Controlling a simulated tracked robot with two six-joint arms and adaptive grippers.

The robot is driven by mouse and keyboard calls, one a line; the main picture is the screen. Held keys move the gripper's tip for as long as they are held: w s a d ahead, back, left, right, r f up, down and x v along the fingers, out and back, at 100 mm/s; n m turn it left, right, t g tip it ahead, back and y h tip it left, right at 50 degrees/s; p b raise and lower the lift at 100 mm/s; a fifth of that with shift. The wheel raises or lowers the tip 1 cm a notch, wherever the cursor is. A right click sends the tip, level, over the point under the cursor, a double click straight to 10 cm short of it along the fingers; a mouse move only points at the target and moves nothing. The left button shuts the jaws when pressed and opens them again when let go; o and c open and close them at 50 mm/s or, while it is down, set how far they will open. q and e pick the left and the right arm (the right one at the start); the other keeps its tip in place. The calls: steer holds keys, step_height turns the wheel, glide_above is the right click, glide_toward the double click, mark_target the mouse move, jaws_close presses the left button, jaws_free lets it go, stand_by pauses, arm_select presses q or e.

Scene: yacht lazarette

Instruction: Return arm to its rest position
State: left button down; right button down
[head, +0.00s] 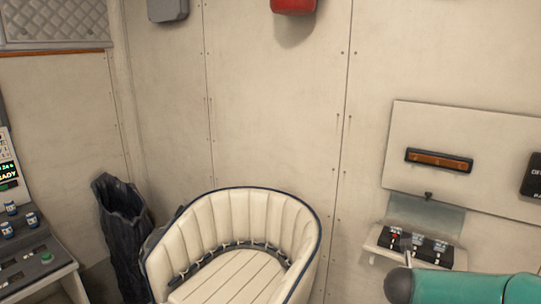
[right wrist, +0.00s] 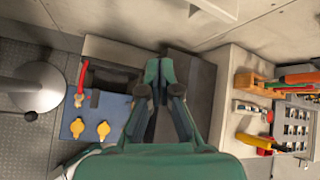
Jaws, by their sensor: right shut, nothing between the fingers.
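My right gripper (right wrist: 158,72) shows in the right wrist view, its green fingers together with nothing between them. It points past a blue panel with two yellow knobs (right wrist: 92,129) on its left and a pale cabinet edge on its right. In the head view a green and dark part of my right arm (head: 460,288) comes in at the lower right, just below a small wall shelf with switches (head: 417,243). The right fingertips are not visible in the head view. My left arm and gripper are in neither view.
A cream padded seat (head: 245,275) stands at the lower middle, with a dark crumpled bag (head: 123,225) beside it. A control console (head: 28,255) is at the left. A hinged wall panel (head: 465,150) is at the right. The right wrist view shows tools (right wrist: 290,80) at right.

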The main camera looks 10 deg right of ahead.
steer(key=s+a+f+n+y, duration=0.1)
steer(key=s+a+f+n, duration=0.1)
steer(key=a+f+n, duration=0.3)
steer(key=s+a+f+n+y, duration=0.2)
steer(key=f+n, duration=0.5)
steer(key=f, duration=0.6)
steer(key=s+a+f+n+g+y, duration=0.1)
steer(key=s+a+f+n, duration=0.3)
steer(key=f, duration=0.6)
steer(key=shift+a+n+y+b, duration=0.3)
steer(key=shift+a+n+y, duration=0.4)
steer(key=shift+a+n, duration=0.85)
steer(key=s+a+f+n+g+y, duration=0.2)
steer(key=s+a+n+y, duration=0.1)
steer(key=s+a+n, duration=0.4)
steer(key=s+a+f+n+g+y, duration=0.2)
steer(key=s+a+n, duration=0.5)
steer(key=n, duration=0.4)
steer(key=shift+s+a+f+n+y, duration=0.35)
steer(key=shift+s+y, duration=0.25)
steer(key=shift+s, duration=0.3)
steer(key=shift+w+d, duration=0.1)
